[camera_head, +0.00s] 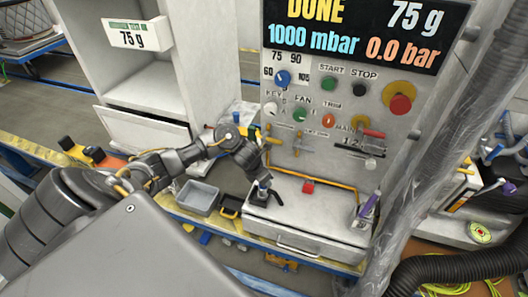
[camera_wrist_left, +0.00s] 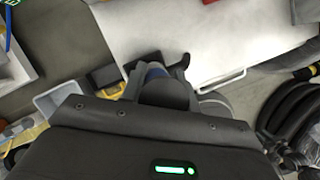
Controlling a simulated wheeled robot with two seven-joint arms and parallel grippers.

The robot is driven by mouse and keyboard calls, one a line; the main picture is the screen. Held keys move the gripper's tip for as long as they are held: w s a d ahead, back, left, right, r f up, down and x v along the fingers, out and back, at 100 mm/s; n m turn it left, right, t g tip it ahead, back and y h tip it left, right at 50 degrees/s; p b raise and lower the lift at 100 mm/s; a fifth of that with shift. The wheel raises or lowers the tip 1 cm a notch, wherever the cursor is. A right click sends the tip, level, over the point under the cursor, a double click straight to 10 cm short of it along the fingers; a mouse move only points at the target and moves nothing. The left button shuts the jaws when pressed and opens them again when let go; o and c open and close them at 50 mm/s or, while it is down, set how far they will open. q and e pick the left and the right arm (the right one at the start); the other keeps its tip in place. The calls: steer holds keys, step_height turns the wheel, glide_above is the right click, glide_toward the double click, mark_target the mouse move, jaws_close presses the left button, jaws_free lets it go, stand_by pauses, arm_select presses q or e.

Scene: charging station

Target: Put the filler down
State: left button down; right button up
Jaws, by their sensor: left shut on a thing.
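My left gripper (camera_head: 260,184) reaches in from the left and is at the left front of the station's white ledge (camera_head: 325,222). My right gripper is not in view.
A grey bin (camera_head: 198,198) stands left of the ledge, with a yellow-handled black case (camera_head: 231,206) between. The panel display (camera_head: 367,32) reads DONE, 75 g. A black hose (camera_head: 450,268) lies right.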

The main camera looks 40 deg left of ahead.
arm_select(q)
steer(key=shift+f, duration=0.3)
steer(key=shift+f, duration=0.1)
steer(key=c, duration=1.1)
jaws_free()
steer(key=shift+o, duration=0.2)
